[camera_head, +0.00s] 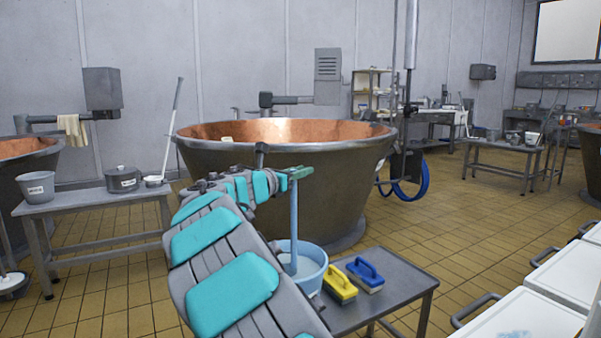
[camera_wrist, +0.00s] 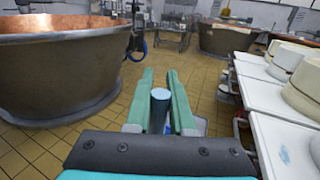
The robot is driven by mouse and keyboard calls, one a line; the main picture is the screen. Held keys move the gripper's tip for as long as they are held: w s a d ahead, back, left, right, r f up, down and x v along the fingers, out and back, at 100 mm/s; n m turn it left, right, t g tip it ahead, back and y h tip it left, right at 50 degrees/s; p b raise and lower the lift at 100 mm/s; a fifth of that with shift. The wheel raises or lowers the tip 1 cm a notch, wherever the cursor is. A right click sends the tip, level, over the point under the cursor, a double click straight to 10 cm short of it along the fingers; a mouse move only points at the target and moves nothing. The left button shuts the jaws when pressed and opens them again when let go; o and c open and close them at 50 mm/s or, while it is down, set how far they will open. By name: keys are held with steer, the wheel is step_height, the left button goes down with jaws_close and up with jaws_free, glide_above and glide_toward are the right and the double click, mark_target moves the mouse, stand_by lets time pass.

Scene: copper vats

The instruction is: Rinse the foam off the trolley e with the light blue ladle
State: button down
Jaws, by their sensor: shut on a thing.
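My gripper (camera_head: 297,173) is shut on the upper end of the light blue ladle (camera_head: 294,225). The ladle hangs upright, and its lower end is inside a light blue bucket (camera_head: 316,270), so its bowl is hidden. In the wrist view the round top of the ladle (camera_wrist: 159,108) sits between the green fingers (camera_wrist: 160,100). White-topped trolleys (camera_head: 532,312) stand at the right. A pale bluish patch, seemingly foam (camera_wrist: 284,153), lies on the near trolley top (camera_wrist: 270,128) in the wrist view. I cannot read which trolley is e.
A grey table (camera_head: 395,290) by the bucket holds a yellow brush (camera_head: 339,284) and a blue brush (camera_head: 366,274). A large copper vat (camera_head: 290,180) stands behind. White cheese wheels (camera_wrist: 286,60) sit on trolleys at right. Tiled floor between table and trolleys is clear.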

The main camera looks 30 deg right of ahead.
step_height(320, 180, up, 13)
steer(key=p, duration=0.3)
steer(key=shift+p, duration=0.4)
steer(key=shift+a+r, duration=0.1)
